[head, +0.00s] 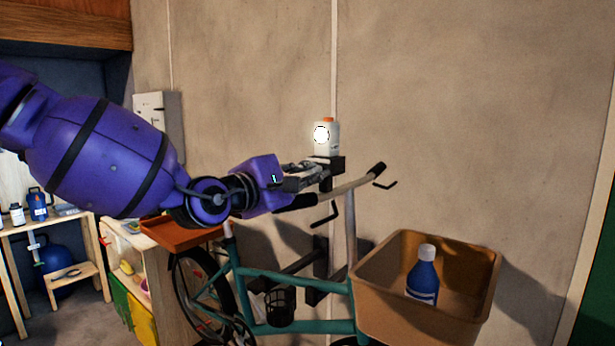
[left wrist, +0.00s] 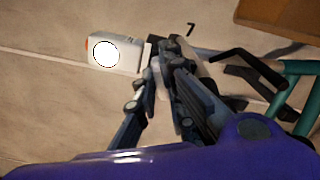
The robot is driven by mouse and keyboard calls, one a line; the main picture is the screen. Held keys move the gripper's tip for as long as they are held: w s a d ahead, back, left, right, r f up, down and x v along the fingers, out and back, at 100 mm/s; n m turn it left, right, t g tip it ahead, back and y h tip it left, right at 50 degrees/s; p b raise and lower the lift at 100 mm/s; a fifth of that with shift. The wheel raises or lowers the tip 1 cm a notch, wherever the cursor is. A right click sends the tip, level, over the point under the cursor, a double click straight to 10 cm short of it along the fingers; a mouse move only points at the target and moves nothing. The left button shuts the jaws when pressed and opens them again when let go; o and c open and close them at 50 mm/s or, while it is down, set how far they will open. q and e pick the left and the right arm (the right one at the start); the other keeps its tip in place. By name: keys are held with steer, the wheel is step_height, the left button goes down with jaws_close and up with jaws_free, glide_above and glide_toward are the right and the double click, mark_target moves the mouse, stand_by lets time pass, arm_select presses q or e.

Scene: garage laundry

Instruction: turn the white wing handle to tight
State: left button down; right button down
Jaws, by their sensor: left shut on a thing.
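My left gripper (head: 322,172) reaches in from the left at the dark clamp (head: 337,165) by the wall, above the teal bicycle (head: 290,279). In the left wrist view its fingers (left wrist: 160,68) are closed together around a small pale piece, which looks like the white wing handle (left wrist: 161,80). The fingers hide most of the handle, so its angle cannot be read. In the head view the handle cannot be made out behind the fingers. My right gripper is not in view.
The handlebar (head: 345,188) runs close below the gripper. A tan basket (head: 391,301) holds a blue bottle (head: 423,279). The wall at upper right is clear.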

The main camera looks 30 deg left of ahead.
arm_select(q)
steer(key=m, duration=0.2)
steer(key=m+b, duration=0.1)
steer(key=m, duration=0.1)
steer(key=shift+f+m, duration=0.2)
steer(key=shift+m, duration=0.2)
stand_by(0.4)
steer(key=c, duration=1.8)
jaws_free()
steer(key=shift+r, duration=0.1)
steer(key=shift+c, duration=0.2)
